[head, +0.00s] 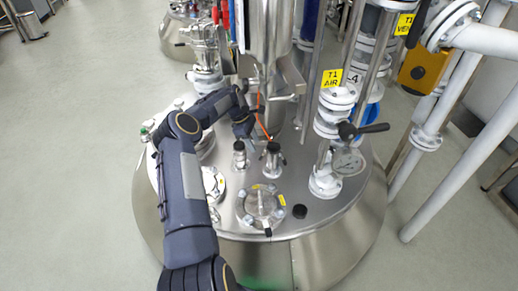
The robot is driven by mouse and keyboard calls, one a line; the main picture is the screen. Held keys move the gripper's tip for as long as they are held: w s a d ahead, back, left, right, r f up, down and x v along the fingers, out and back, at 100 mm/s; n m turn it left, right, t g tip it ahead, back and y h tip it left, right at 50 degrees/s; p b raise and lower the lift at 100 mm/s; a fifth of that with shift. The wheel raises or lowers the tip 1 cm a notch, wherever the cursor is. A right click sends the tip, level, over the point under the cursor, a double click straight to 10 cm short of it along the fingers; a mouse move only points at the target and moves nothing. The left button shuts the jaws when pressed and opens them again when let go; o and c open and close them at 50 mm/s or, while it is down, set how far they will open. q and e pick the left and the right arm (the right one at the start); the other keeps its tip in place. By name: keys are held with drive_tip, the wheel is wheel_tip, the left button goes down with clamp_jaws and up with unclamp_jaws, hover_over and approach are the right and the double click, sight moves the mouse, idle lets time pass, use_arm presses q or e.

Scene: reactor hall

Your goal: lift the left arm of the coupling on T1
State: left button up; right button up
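The steel reactor vessel T1 (330,208) fills the middle of the head view. Two short upright fittings stand on its lid: a left one (240,157) and a right one (273,160) with a dark top. They look like couplings, but their small side arms are too small to make out clearly. My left arm reaches up from the bottom and bends right over the lid. My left gripper (243,125) is just behind and above the left fitting, apparently apart from it. Its fingers are too small and dark to read. My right gripper is out of view.
A flanged lid port (262,202) lies in front of the fittings. A white valve column with a black handle (362,130) and a gauge (347,161) stand to the right. An orange cable (262,120) hangs beside my gripper. White pipes (462,165) run at far right.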

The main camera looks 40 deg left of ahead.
sight(263, 155)
use_arm(q)
drive_tip(key=b+x, duration=0.1)
drive_tip(key=x, duration=0.5)
drive_tip(key=shift+d+f, duration=0.2)
clamp_jaws()
